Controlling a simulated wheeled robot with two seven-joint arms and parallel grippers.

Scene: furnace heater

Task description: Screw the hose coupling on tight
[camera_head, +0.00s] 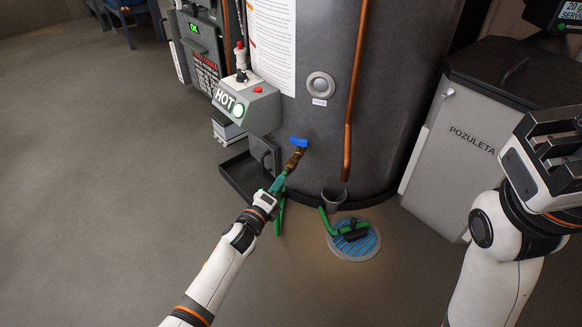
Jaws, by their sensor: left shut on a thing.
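The brass valve (294,158) with a blue handle (299,142) sticks out low on the front of the grey tank (340,90). A green hose coupling (279,182) sits right below the brass outlet, in line with it. My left gripper (272,193) is shut on the coupling; its fingers are small and partly hidden. Whether the coupling's thread is fully seated cannot be told. The green hose (279,218) hangs below the gripper, and a green hose end lies over the blue floor drain (367,246). My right gripper (555,160) is raised at the right, away from the valve.
A grey control box marked HOT (248,103) with a lit green button juts out above and left of the valve. A grey cabinet (455,145) stands at the right. The floor at left is clear.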

